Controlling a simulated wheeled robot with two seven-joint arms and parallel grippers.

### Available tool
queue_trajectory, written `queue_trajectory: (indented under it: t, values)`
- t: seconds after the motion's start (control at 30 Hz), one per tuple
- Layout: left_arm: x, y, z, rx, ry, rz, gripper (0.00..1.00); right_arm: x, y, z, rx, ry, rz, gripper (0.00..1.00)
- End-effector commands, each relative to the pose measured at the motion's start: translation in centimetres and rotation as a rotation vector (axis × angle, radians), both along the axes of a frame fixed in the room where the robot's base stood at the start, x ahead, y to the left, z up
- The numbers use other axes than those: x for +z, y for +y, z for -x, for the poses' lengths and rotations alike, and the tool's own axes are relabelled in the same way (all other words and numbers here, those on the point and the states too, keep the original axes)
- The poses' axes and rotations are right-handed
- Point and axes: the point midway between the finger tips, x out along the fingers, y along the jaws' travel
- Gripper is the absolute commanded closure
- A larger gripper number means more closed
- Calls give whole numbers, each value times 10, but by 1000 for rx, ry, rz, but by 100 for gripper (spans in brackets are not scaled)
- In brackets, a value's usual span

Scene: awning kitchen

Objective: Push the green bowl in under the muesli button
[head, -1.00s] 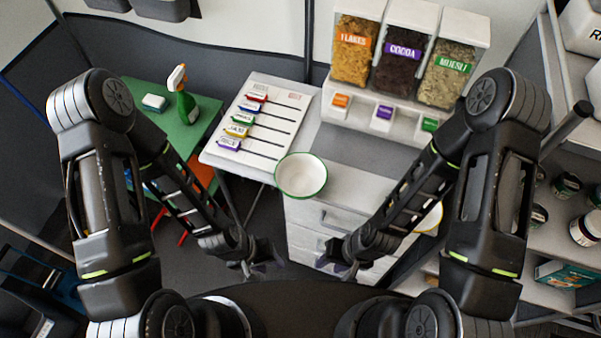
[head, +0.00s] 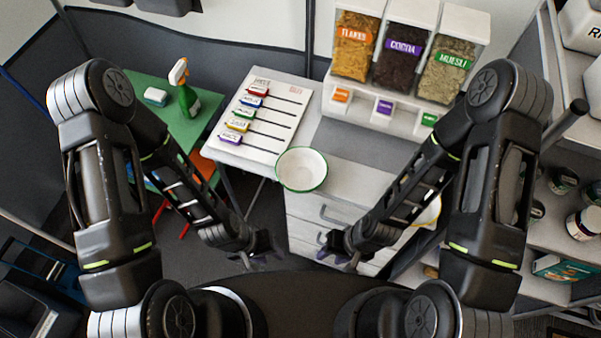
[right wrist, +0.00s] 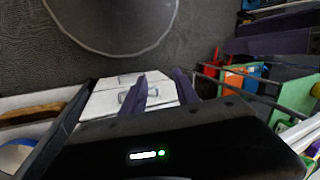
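A white bowl with a green rim (head: 301,170) sits upright on the front left corner of the white counter in the head view. The muesli dispenser (head: 452,68) is the rightmost of three. Its green-labelled button (head: 429,119) is partly hidden behind my right arm. My left gripper (head: 262,257) hangs low, left of the drawers and below the bowl, apart from it. My right gripper (head: 337,257) is low in front of the drawers, also apart from the bowl and empty. In the right wrist view, the right gripper's two fingers (right wrist: 160,90) stand apart.
The flakes (head: 354,45) and cocoa (head: 404,52) dispensers stand left of muesli. A white board (head: 262,118) with coloured tags is left of the bowl. A green table (head: 170,115) holds a spray bottle (head: 186,95). Shelves (head: 560,235) flank the right. The grey strip before the dispensers is clear.

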Motion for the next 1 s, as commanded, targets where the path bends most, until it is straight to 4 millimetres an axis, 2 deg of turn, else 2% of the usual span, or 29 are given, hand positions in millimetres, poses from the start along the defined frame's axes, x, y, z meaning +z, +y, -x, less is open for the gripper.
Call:
queue_trajectory:
  t: [0.37, 0.47, 0.7, 0.8, 1.0]
  values:
    - [1, 0, 0, 0, 0, 0, 64, 1, 0, 0, 0, 0, 0, 64]
    - [-6, 0, 0, -1, -1, 1, 64, -6, 0, 0, 1, -1, -1, 73]
    - [-48, -5, -2, -2, -19, 10, 64, -48, 5, -2, 1, -18, -10, 92]
    - [-50, -6, -3, -3, -23, 13, 64, -50, 6, -2, 2, -22, -13, 100]
    - [-46, -6, -3, -3, -23, 13, 64, -46, 6, -3, 3, -23, -13, 100]
